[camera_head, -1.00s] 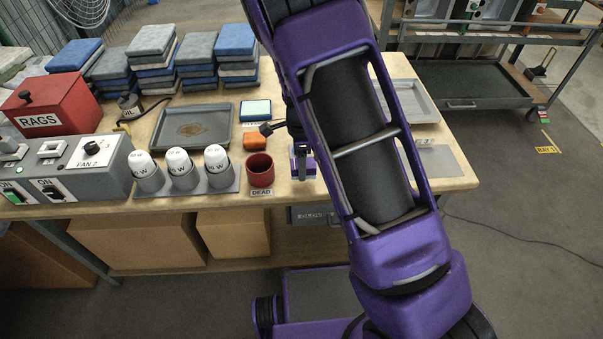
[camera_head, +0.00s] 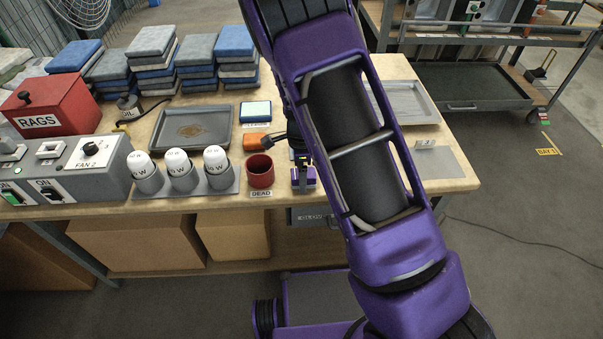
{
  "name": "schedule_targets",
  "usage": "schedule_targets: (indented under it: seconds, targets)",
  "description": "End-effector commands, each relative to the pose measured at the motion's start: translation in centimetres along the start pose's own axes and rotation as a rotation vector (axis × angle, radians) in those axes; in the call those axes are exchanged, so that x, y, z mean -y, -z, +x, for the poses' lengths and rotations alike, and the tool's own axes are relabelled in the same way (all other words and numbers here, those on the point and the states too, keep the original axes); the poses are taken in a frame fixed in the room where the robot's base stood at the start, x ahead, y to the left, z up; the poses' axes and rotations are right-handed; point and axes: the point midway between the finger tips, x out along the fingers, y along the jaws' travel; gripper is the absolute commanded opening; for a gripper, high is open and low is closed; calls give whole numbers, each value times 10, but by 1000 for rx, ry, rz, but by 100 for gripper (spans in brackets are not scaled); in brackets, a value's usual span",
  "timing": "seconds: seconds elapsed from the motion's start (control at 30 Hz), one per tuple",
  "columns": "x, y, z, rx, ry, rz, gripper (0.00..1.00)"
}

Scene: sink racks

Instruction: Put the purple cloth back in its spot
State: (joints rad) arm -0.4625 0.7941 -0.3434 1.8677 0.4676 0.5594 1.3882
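I cannot make out a purple cloth in the head view. The purple end of my gripper (camera_head: 303,180) shows just left of my forearm, over the front part of the bench, right of the red DEAD cup. It is small and partly hidden, so I cannot tell whether it is open, shut or holding something. Folded blue and grey cloths stand in several stacks (camera_head: 198,62) at the back left. My arm crosses the middle of the picture and hides part of the bench.
A red RAGS box (camera_head: 55,103) and a grey switch box (camera_head: 75,165) stand at the left. White-capped cylinders (camera_head: 180,165), a red DEAD cup (camera_head: 260,171), a dark tray (camera_head: 192,127) and an orange object (camera_head: 254,141) are nearby. A grey tray (camera_head: 405,103) lies right of my arm.

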Motion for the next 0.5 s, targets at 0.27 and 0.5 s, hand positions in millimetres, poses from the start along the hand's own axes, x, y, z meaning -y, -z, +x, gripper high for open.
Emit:
schedule_targets:
  seconds: [0.27,0.5]
  targets:
    - [1,-1,-22,2,3,-1,87]
    - [1,-1,-74,1,4,-2,87]
